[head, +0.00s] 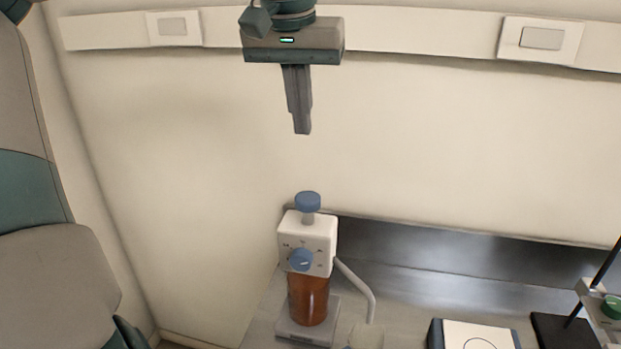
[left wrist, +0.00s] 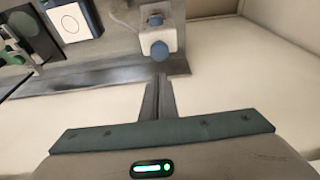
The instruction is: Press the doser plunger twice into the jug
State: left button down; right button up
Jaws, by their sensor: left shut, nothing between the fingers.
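The doser (head: 307,240) stands at the bench's left end, with a white head, a brown bottle below and a bent spout on its right. Its round blue plunger (head: 308,202) stands raised on top; a blue knob (head: 300,260) is on the front. My left gripper (head: 302,132) is shut and empty, pointing down, above the plunger and clear of it. In the left wrist view the doser (left wrist: 172,38) is beyond the fingertips, with a gap. The clear jug (head: 366,339) is below the spout, cut by the frame's lower edge. My right gripper is out of view.
A white-topped device (head: 476,337) and a dark stand with a green-capped item (head: 611,306) are on the bench to the right. A pale wall with a white rail (head: 420,30) is behind. The space between gripper and plunger is free.

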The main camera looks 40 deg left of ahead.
pick_arm(q)
jog(key=shift+s, duration=0.1)
dwell(0.3)
jog(key=p, duration=0.4)
send_over(307, 196)
jog(key=s, duration=0.1)
jog(key=f, duration=1.1)
jog(key=shift+d+f, duration=0.3)
jog(key=shift+f, duration=0.05)
jog(key=shift+f+p, duration=0.3)
jog(key=shift+f, duration=0.65)
